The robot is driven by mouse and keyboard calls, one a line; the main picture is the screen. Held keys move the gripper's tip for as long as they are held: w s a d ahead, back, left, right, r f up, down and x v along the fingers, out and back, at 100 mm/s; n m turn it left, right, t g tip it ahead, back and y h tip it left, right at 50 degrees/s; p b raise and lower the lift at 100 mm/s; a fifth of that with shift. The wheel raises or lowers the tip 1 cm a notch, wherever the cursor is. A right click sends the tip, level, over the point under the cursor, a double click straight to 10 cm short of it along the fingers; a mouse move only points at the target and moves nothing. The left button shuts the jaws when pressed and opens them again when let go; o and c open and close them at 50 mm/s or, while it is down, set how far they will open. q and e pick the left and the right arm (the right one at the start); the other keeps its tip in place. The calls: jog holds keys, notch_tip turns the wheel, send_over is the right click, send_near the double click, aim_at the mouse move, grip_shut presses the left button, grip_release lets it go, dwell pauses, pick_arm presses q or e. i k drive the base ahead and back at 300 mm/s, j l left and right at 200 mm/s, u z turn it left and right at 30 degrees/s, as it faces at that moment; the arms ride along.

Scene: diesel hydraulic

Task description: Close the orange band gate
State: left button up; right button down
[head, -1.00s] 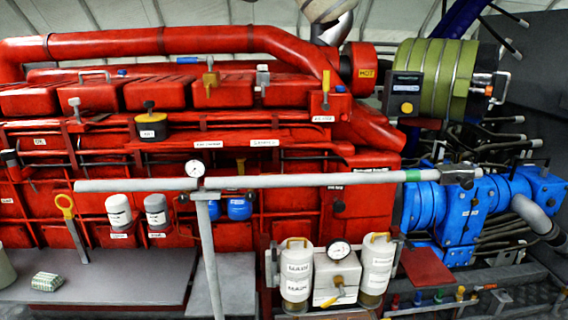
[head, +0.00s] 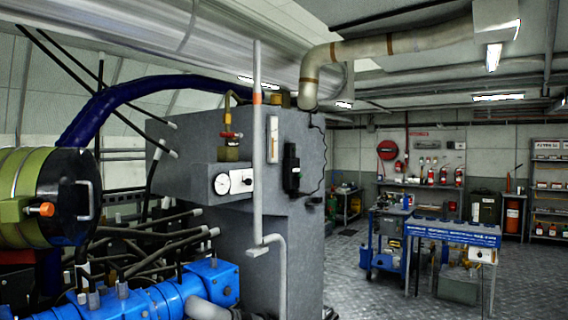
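A vertical grey pipe (head: 258,180) with an orange band (head: 257,98) near its top stands in front of a large grey cabinet (head: 300,225). A brass valve with a red handle (head: 230,134) is just left of this pipe. An orange-tipped fitting (head: 42,209) is on the end of the green cylinder at the left. I cannot tell which part is the orange band gate, or whether it is open or shut. Neither of my grippers is in view.
A dial gauge (head: 222,184) is on the cabinet. Blue pump parts (head: 165,300) and dark hoses fill the lower left. A blue-topped workbench (head: 450,232) and a blue cart (head: 388,225) stand at the right. Open floor (head: 355,290) lies between the cabinet and bench.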

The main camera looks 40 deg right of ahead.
aim_at(257, 66)
jog(key=l, duration=0.55)
jog(key=i+l, duration=0.15)
jog(key=l, duration=1)
jog(key=i+l+z, duration=0.1)
jog(key=l, duration=0.5)
jog(key=i+l, duration=0.15)
jog(key=l, duration=0.4)
